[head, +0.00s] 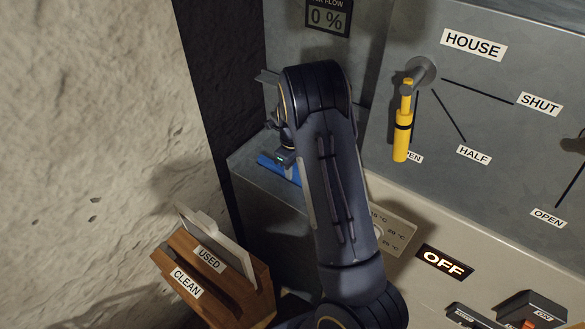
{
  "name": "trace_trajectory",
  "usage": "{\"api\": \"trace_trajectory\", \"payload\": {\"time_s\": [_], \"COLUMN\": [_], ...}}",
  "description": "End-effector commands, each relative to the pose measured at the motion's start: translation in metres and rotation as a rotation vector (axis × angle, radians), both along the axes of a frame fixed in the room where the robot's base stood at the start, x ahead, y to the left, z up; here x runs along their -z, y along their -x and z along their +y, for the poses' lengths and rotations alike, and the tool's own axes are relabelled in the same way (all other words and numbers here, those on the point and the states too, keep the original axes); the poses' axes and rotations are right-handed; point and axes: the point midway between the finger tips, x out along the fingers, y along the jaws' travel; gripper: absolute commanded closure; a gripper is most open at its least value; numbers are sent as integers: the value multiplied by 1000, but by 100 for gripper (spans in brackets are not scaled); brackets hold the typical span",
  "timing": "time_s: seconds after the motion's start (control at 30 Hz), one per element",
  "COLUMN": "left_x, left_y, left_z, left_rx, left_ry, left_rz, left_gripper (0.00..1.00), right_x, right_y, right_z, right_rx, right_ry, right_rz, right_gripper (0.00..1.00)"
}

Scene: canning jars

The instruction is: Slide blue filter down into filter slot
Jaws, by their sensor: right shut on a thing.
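The blue filter (277,169) shows only as a strip of blue edge at the top of the grey metal housing (262,203), behind my right arm. My right gripper (283,150) is shut on it. The arm and gripper cover most of the filter. The filter slot is hidden behind them, so I cannot tell how far the filter sits in it. My left gripper is not in view.
A wooden rack (212,282) with slots marked USED and CLEAN stands at lower left; a pale filter (217,240) stands in the USED slot. A yellow-handled lever (402,135) hangs on the HOUSE panel at right. A rough wall is at left.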

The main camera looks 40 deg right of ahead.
Motion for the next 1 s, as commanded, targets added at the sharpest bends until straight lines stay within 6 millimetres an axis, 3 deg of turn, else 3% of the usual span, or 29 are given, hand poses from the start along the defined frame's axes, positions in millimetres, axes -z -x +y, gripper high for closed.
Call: {"api": "trace_trajectory", "payload": {"time_s": [0.5, 1.0], "left_x": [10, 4], "left_y": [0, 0], "left_z": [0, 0], "left_rx": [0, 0], "left_ry": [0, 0], "left_rz": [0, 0], "left_gripper": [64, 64], "right_x": [15, 13], "right_y": [0, 0], "right_z": [0, 0], "right_rx": [1, 0], "right_ry": [-1, -1], "right_rz": [0, 0], "right_gripper": [100, 100]}}
